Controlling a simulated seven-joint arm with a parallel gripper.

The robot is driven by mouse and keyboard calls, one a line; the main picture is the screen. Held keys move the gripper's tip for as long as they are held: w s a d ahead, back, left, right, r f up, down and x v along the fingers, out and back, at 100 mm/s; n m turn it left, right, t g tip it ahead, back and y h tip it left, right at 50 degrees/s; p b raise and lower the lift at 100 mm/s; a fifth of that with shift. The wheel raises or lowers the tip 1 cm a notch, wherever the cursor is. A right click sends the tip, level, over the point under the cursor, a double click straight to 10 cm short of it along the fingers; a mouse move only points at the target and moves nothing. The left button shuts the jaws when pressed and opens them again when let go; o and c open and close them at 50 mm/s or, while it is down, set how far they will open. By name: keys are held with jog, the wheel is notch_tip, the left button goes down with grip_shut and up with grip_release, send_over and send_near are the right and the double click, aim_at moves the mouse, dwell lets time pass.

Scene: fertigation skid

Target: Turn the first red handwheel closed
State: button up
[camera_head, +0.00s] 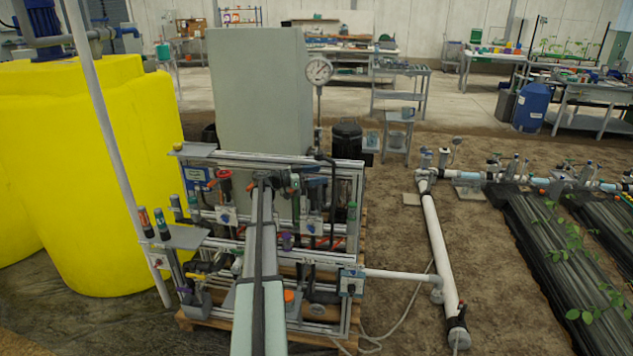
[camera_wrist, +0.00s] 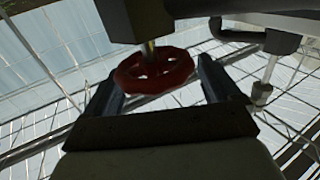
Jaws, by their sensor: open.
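A red handwheel (camera_wrist: 153,76) shows in the wrist view on a brass-coloured stem, seen from below. My gripper (camera_wrist: 158,84) is open, with one dark finger on each side of the wheel. The wheel's rim lies between the fingers or just beyond them; I cannot tell whether either finger touches it. In the head view my arm reaches to the skid's upper rail, and my gripper (camera_head: 267,179) is small and partly hidden there.
The skid's metal frame (camera_head: 330,258), with pipes and valves, surrounds my arm. A grey cabinet (camera_head: 260,90) and pressure gauge (camera_head: 318,70) stand behind it. A yellow tank (camera_head: 90,170) is at left. In the wrist view, grey pipework (camera_wrist: 275,42) lies close at upper right.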

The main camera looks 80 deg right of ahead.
notch_tip(320, 180, up, 7)
jog(key=shift+r, duration=0.1)
dwell(0.3)
jog(key=w+a+f+n+t+h, duration=0.4)
jog(key=a+f+n+t+h, duration=0.6)
jog(key=a+t, duration=0.2)
jog(key=x, duration=1.3)
jog(key=shift+d, duration=0.3)
